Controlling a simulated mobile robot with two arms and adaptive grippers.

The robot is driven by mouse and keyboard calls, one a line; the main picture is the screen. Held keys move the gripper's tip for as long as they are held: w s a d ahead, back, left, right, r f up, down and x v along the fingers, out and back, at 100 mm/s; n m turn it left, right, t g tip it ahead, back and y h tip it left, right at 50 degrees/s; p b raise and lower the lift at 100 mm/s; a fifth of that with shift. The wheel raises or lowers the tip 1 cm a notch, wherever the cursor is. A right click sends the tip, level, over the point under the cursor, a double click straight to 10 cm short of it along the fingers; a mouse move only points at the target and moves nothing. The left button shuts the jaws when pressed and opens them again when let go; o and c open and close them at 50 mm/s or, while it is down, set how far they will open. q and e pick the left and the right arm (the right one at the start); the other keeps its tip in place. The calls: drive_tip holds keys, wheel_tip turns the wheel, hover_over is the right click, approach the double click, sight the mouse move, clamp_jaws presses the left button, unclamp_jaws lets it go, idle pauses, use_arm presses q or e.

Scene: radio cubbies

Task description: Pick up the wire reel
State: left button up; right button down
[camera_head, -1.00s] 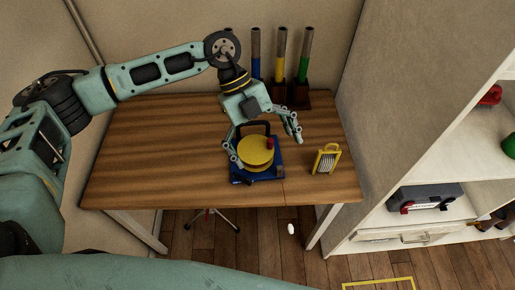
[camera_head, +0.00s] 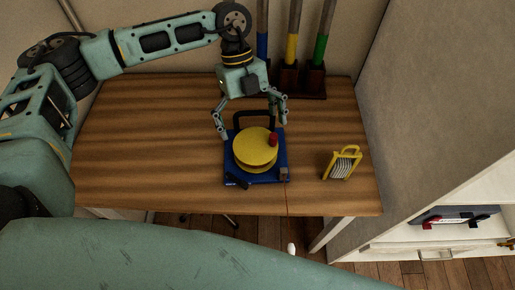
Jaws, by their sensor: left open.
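The wire reel is a yellow round drum (camera_head: 254,148) with a red knob, on a blue base with a dark handle frame behind it. It sits on the wooden table (camera_head: 130,150). My left gripper (camera_head: 249,131) is open above the back of the reel, one finger to the left of the dark handle and the other to its right. I cannot tell whether the fingers touch it. My right gripper is not in view.
A small yellow-framed rack (camera_head: 342,163) stands on the table right of the reel. Blue, yellow and green tubes (camera_head: 291,45) stand in dark holders at the back. A white shelf unit with a grey device (camera_head: 453,215) is at the right. The table's left side is clear.

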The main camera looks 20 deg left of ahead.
sight(257, 145)
use_arm(q)
drive_tip(key=x, duration=0.4)
drive_tip(key=p+x, duration=0.1)
drive_tip(key=x, duration=0.1)
drive_tip(key=shift+s+d+f, duration=0.1)
drive_tip(key=shift+s+d, duration=0.15)
drive_tip(key=shift+s, duration=0.1)
drive_tip(key=shift+w, duration=0.1)
drive_tip(key=c, duration=1.6)
